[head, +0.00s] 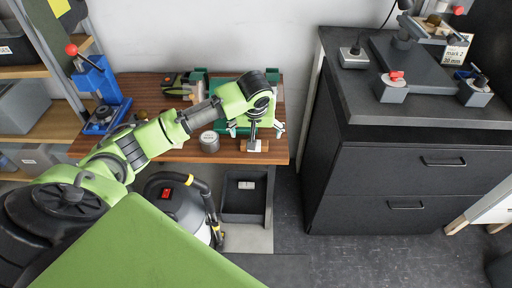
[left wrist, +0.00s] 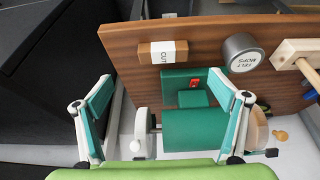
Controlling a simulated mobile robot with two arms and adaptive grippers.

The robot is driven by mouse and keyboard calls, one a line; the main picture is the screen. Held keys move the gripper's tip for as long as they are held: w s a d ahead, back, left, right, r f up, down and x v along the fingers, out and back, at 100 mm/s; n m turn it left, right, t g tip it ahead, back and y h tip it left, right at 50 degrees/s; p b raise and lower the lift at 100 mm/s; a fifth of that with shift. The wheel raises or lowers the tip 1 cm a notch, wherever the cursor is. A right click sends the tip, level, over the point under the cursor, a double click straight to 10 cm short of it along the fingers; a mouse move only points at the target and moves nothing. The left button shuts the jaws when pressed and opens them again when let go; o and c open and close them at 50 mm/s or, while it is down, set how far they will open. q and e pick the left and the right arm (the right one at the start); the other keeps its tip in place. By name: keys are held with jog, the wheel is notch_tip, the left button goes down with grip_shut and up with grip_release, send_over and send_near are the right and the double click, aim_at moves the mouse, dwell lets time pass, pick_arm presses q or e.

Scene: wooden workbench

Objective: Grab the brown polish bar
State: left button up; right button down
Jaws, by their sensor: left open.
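The brown polish bar (left wrist: 148,54), with a white "CUT" label around its middle, lies on the wooden workbench (left wrist: 120,38) near its front edge in the left wrist view. It also shows in the head view (head: 244,146), just below the gripper. My left gripper (left wrist: 161,78) is open and empty, its two fingers spread wide. The gripper shows in the head view too (head: 255,128), over the front right of the bench. The bar lies ahead of the fingers in the wrist view, apart from both. My right gripper is not in view.
A green bench machine (left wrist: 190,132) stands behind the bar. A blue press (head: 98,82) stands at the bench's left. A black cabinet (head: 400,185) stands right, across a floor gap.

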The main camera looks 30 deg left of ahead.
pick_arm(q)
jog(key=x, duration=0.4)
jog(key=shift+w+a+f, duration=0.1)
jog(key=shift+w+f, duration=0.1)
jog(key=shift+f, duration=0.15)
jog(key=shift+a+x, duration=0.15)
jog(key=shift+x, duration=1.2)
jog(key=shift+a+x, duration=0.2)
jog(key=shift+x, duration=1.1)
jog(key=shift+s+r, duration=0.1)
jog(key=c, duration=1.3)
